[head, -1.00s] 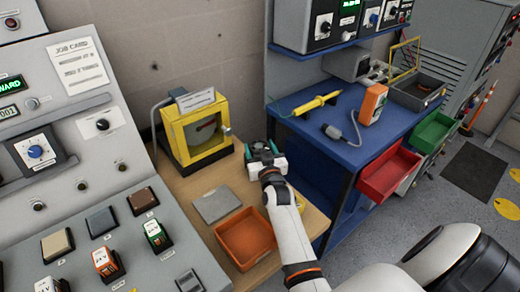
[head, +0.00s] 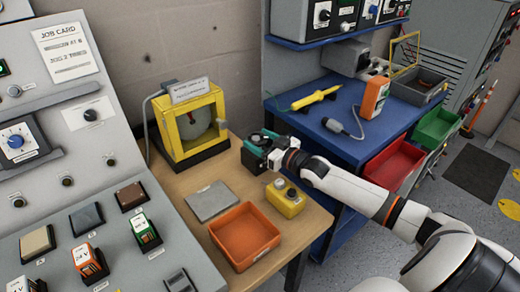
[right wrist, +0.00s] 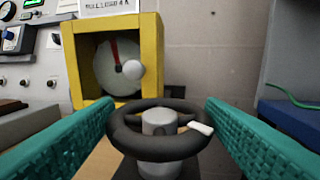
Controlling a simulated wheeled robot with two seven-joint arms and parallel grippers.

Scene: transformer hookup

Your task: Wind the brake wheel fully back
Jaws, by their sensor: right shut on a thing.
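The brake wheel (right wrist: 158,130) is a black handwheel on a grey hub with a white mark on its right rim, seen in the right wrist view. My right gripper (right wrist: 158,128) has its teal fingers on either side of the wheel and is shut on its rim. In the head view my right gripper (head: 258,150) is over the back right of the wooden bench, mostly hiding the wheel. Behind it stands a yellow-framed box (head: 162,128) with a pale disc (head: 195,122) bearing a red mark; the disc (right wrist: 112,72) also shows in the right wrist view. My left gripper is out of view.
An orange tray (head: 244,262), a grey plate (head: 212,198) and a yellow block with a dark knob (head: 285,203) are on the bench in front of the gripper. A blue bench (head: 310,122) with tools is to the right. A control panel (head: 110,180) is at left.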

